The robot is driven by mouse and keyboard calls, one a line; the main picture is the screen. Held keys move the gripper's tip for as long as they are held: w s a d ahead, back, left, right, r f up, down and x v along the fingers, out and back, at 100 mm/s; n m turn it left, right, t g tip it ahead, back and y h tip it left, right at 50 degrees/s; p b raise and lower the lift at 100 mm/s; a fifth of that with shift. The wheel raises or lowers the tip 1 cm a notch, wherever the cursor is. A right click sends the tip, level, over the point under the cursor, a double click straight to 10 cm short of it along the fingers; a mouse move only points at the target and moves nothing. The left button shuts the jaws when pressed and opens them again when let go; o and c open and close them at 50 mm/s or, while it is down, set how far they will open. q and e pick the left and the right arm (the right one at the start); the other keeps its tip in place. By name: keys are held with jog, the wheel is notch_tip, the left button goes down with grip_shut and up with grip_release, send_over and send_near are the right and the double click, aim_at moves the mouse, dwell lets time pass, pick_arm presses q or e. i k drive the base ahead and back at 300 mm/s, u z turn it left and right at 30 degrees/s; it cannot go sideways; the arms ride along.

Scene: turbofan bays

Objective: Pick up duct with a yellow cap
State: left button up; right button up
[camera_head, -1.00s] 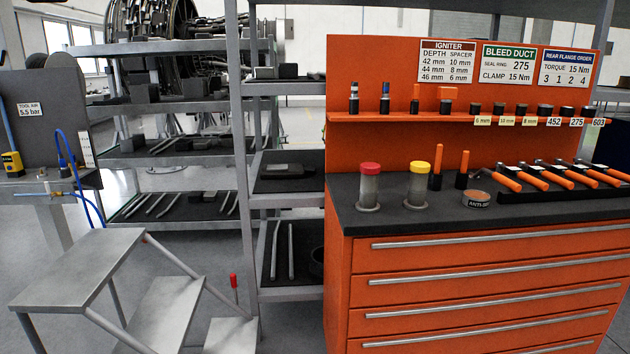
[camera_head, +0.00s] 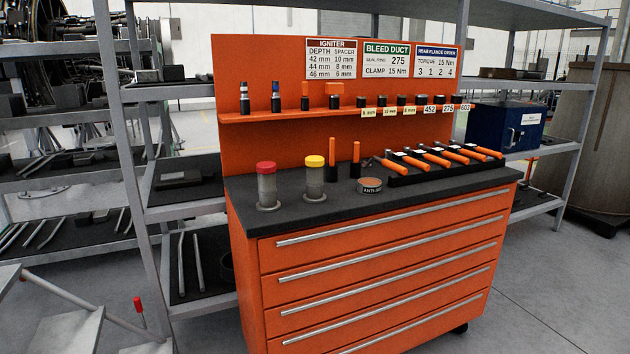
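The duct with a yellow cap (camera_head: 314,178) stands upright on the dark top of the orange tool cabinet, near its front left. It is a short grey cylinder with a flared foot and a yellow cap on top. A similar duct with a red cap (camera_head: 267,187) stands just to its left, a small gap apart. Neither of my grippers shows in the head view.
The orange cabinet (camera_head: 380,285) has a back panel with signs and a ledge of small parts. Orange-handled tools (camera_head: 440,160) and a round tin (camera_head: 370,185) share its top. Metal steps (camera_head: 60,325) stand at lower left. A blue box (camera_head: 505,127) sits on the right shelf. Floor is clear at lower right.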

aim_at(314, 183)
jog(key=z, duration=0.95)
jog(key=i, duration=2.15)
jog(key=u, duration=1.1)
